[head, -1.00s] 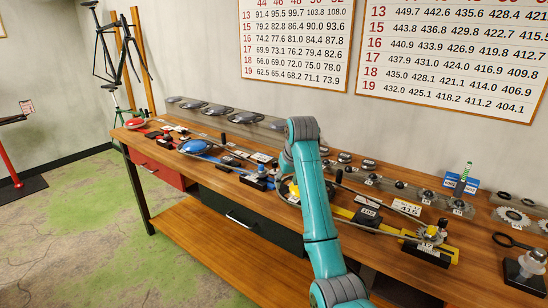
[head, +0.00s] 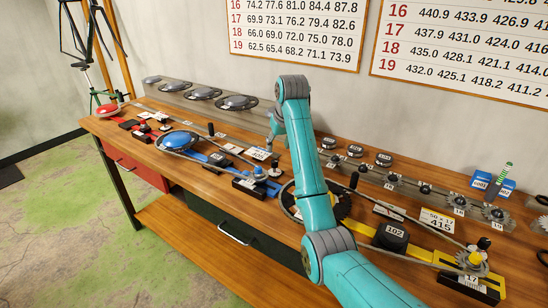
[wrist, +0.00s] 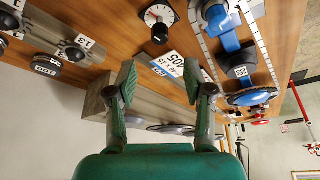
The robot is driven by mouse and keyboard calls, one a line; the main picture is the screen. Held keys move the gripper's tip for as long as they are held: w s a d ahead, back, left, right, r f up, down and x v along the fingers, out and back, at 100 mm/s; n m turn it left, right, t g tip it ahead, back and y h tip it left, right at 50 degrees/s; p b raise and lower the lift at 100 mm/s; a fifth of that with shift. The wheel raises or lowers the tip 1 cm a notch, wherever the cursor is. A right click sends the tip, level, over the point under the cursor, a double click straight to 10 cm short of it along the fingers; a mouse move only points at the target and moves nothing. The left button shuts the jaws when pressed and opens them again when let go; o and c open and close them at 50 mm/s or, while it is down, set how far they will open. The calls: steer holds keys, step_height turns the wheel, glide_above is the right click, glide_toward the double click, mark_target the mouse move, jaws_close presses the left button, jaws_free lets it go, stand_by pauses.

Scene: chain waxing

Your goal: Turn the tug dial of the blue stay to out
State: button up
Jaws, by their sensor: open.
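The blue stay (head: 215,157) lies along the bench left of my arm, with a blue dome in a chainring (head: 178,141) at its left end and a black block at its right end. It also shows at the right of the wrist view (wrist: 225,32). A round dial (wrist: 158,18) with a white face, a red mark and a black knob sits beside it, near the card reading 405 (wrist: 168,66). Its lettering is too small to read. My gripper (wrist: 157,82) is open and empty above the bench, short of the dial.
A yellow stay (head: 425,248) with a 415 card (head: 437,221) lies to the right of my arm. A rail of chainrings (head: 219,98) stands along the wall. A red dome (head: 107,110) is at the far left end. Dark posts rise from the bench.

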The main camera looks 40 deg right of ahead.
mark_target(275, 161)
steer(key=x, duration=0.9)
jaws_close()
